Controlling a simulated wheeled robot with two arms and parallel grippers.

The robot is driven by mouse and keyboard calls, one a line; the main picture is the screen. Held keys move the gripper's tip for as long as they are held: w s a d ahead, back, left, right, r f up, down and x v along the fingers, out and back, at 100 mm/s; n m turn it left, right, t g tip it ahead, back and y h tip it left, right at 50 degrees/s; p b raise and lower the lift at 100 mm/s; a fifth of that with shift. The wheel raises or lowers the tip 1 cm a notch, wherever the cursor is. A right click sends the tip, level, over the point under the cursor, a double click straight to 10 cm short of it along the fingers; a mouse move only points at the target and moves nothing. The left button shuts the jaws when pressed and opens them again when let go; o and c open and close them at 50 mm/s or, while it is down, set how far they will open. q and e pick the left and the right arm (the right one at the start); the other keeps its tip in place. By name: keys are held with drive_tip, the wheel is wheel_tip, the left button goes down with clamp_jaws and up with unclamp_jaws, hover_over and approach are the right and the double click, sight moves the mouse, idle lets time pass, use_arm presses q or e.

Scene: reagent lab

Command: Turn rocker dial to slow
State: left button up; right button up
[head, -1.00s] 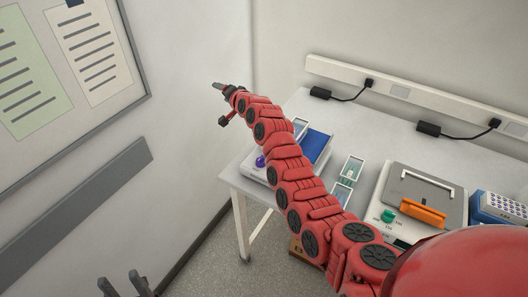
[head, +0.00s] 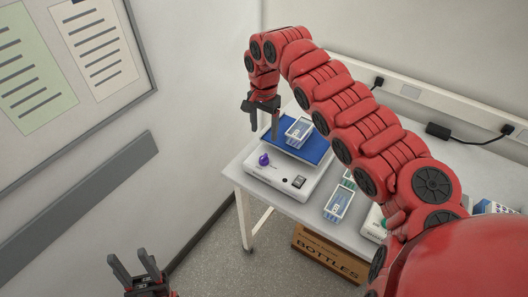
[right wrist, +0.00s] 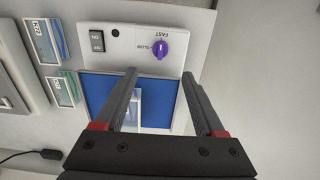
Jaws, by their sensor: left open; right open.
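The rocker (head: 283,178) is a white box with a blue platform (head: 312,150) on the table. Its purple dial (head: 264,159) is on the front left; in the right wrist view the dial (right wrist: 160,48) sits beside "FAST" and "SLOW" lettering. I cannot tell surely which label it points to. My right gripper (head: 264,132) is open and empty, above the rocker and behind the dial. In the right wrist view its fingers (right wrist: 160,73) straddle the dial's line, apart from it. My left gripper (head: 130,257) is open and empty at the bottom left, away from the table.
A small clear tray (head: 299,131) is on the blue platform. A rocker switch (head: 299,182) is on the rocker's front right. A labelled tray (head: 338,204) stands right of the rocker. A box marked "BOTTLES" (head: 330,257) is under the table. A wall borders the left side.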

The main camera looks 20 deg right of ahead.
sight(264, 156)
wheel_tip(264, 156, down, 11)
drive_tip(key=p, duration=0.3)
drive_tip(key=shift+a+r, duration=0.1)
drive_tip(key=shift+r, duration=0.05)
drive_tip(key=shift+f, duration=0.65)
clamp_jaws()
